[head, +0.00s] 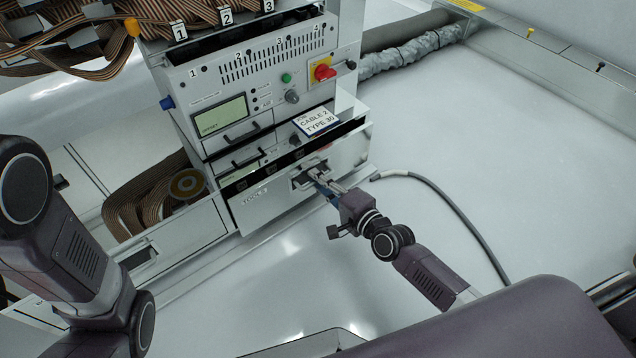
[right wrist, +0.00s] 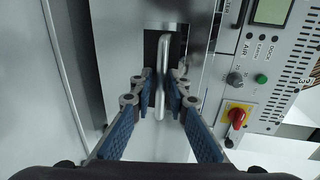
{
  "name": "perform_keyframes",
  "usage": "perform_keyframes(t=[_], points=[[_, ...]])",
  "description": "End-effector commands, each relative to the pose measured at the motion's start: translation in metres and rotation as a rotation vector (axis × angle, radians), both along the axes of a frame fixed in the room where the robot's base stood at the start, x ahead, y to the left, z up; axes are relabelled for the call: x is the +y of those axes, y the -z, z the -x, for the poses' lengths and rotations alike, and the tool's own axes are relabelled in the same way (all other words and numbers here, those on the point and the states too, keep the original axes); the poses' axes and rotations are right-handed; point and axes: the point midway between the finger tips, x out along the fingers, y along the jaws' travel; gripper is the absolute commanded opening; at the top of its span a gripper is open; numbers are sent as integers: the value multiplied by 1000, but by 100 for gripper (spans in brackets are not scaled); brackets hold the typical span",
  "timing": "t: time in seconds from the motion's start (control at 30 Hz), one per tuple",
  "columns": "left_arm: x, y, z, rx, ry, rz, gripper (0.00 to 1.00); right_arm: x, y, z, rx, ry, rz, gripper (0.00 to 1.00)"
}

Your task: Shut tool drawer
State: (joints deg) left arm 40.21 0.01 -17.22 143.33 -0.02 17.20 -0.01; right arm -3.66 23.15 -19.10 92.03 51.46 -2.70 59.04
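The tool drawer (head: 262,203) is a light metal drawer at the bottom of the cabinet, labelled "TOOLS". It stands pulled out, with a dark gap open above its front. Its bar handle (right wrist: 163,70) sits over a dark recess in the right wrist view. My right gripper (head: 318,178) is at the drawer front, its blue-padded fingers on either side of the handle. The fingertips are close to the bar; whether they press on it cannot be told. My left arm shows at the left of the head view, but its gripper is out of view.
The test cabinet (head: 284,85) above carries a red knob (head: 324,72) and a green button (head: 286,78). A "CABLE 2" card (head: 315,121) lies above the drawer. An open bin (head: 185,235) with ribbon cable adjoins at left. A dark hose (head: 450,205) curves across clear floor at right.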

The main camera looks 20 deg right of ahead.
Motion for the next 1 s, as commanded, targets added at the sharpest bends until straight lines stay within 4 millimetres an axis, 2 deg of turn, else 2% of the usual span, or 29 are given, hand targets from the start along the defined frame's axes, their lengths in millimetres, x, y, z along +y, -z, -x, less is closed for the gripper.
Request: perform_keyframes(t=[0.27, 0.4, 0.77, 0.87, 1.0], points=[[0, 0, 0, 0, 0, 0, 59, 1, -1, -2, -1, 0, 0, 14], [0, 0, 0, 1, 0, 0, 59, 0, 0, -2, -1, 0, 0, 0], [0, 0, -1, 3, -1, -1, 59, 0, 0, -2, 0, 0, 0, 0], [0, 1, -2, 3, -1, -1, 59, 3, 0, -8, -2, 1, -1, 0], [0, 2, -2, 4, -1, -1, 59, 9, 0, -28, -2, 2, -1, 0]])
